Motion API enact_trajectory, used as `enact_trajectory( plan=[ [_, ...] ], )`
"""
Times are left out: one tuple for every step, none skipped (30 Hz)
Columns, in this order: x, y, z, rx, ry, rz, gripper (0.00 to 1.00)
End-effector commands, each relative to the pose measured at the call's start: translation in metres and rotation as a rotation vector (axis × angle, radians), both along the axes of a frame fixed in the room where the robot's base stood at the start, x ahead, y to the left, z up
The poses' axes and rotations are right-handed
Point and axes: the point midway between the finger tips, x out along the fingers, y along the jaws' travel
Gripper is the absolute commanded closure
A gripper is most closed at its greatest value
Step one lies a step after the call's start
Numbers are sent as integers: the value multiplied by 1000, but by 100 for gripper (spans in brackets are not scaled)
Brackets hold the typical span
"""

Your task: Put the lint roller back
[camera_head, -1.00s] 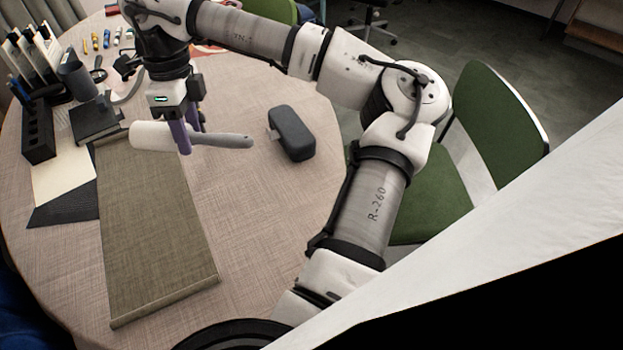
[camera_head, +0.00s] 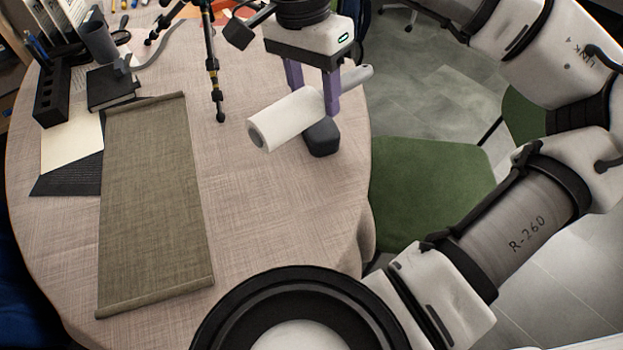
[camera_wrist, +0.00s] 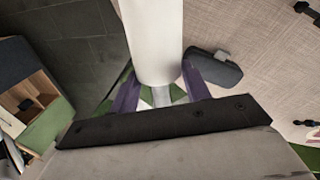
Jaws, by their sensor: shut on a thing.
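The lint roller has a white cylinder (camera_head: 285,120) and a grey handle (camera_head: 357,76). My gripper (camera_head: 327,100) has purple fingers and is shut on the lint roller near where handle and cylinder meet. It holds the roller roughly level above the right part of the table, with the white end pointing to the lower left. In the wrist view the white cylinder (camera_wrist: 154,40) extends up between the purple fingers (camera_wrist: 160,92). Part of the handle is hidden behind a finger.
A dark case (camera_head: 322,139) lies on the table below the roller; it also shows in the wrist view (camera_wrist: 213,68). A small tripod (camera_head: 213,75) stands left of my gripper. An olive mat (camera_head: 155,210) lies at left, beside a black holder (camera_head: 50,95). Table between mat and case is clear.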

Motion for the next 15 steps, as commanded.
enact_trajectory(
  plan=[
    [-1,0,-12,1,2,3,74],
    [-1,0,-19,1,4,1,74],
    [-1,0,-30,1,4,1,74],
    [-1,0,-39,1,4,0,74],
    [-1,0,-47,2,4,0,74],
    [-1,0,-57,1,3,-1,74],
    [-1,0,-66,1,4,-2,74],
    [-1,0,-74,3,3,-1,74],
    [-1,0,-84,1,4,-2,74],
    [-1,0,-92,2,3,-2,74],
    [-1,0,-100,3,3,-1,74],
    [-1,0,-109,3,4,-2,74],
    [-1,0,-116,2,2,-1,74],
    [-1,0,-121,3,3,-2,74],
    [-1,0,-128,2,2,0,74]
  ],
)
